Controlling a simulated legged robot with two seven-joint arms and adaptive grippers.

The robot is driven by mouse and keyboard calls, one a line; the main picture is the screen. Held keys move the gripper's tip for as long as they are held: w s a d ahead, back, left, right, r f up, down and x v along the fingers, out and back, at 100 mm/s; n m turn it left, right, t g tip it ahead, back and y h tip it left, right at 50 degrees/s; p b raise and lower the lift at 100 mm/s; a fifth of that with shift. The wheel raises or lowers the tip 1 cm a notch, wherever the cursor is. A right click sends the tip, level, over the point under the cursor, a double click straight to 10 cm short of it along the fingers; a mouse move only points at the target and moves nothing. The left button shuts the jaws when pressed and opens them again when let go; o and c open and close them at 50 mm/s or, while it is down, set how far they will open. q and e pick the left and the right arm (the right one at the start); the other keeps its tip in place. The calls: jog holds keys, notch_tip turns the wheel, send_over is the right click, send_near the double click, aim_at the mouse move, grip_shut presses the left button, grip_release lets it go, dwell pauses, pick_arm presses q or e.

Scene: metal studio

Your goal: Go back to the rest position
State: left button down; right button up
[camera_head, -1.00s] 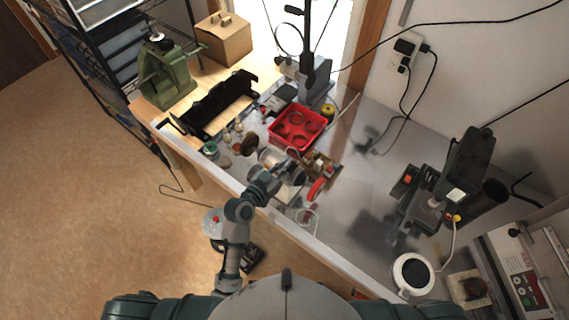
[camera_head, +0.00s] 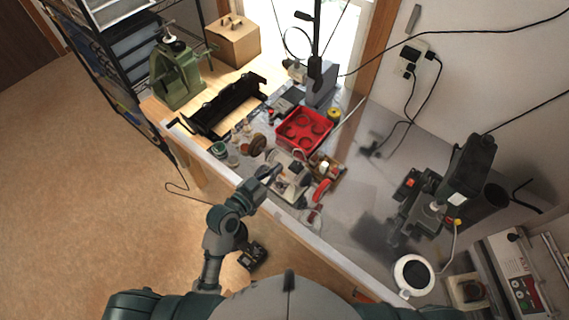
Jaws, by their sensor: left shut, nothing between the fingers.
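My left gripper (camera_head: 270,173) is at the front edge of the workbench (camera_head: 345,215), near a small bench grinder. Its fingers are together with nothing visible between them. My left arm comes up from the bottom of the picture and is bent at the elbow. My right gripper is not in the picture; only my shoulder shows at the lower right.
The bench grinder (camera_head: 290,180) stands close to my left gripper. Behind it are a red tray (camera_head: 303,130) and a black rack (camera_head: 226,104). Open floor (camera_head: 90,190) lies left.

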pick_arm(q)
jog(key=s+a+f+n+g+y, duration=0.2)
jog(key=s+a+f+g+y, duration=0.4)
jog(key=s+f, duration=0.4)
jog(key=s+a+f+n+g+y, duration=0.3)
jog(key=s+a+f+g, duration=0.1)
jog(key=s+a+f, duration=0.6)
jog(key=s+d+f+g+b, duration=0.1)
jog(key=s+f+b, duration=0.1)
jog(key=f, duration=1.3)
jog(key=s+f+b, duration=0.1)
jog(key=s+f, duration=0.1)
jog(key=f, duration=1.4)
jog(key=s+a+f+g+b, duration=0.1)
jog(key=s+a+f+b, duration=0.2)
jog(key=s+f, duration=1.4)
jog(key=shift+f+y, duration=0.4)
jog(key=shift+f, duration=0.2)
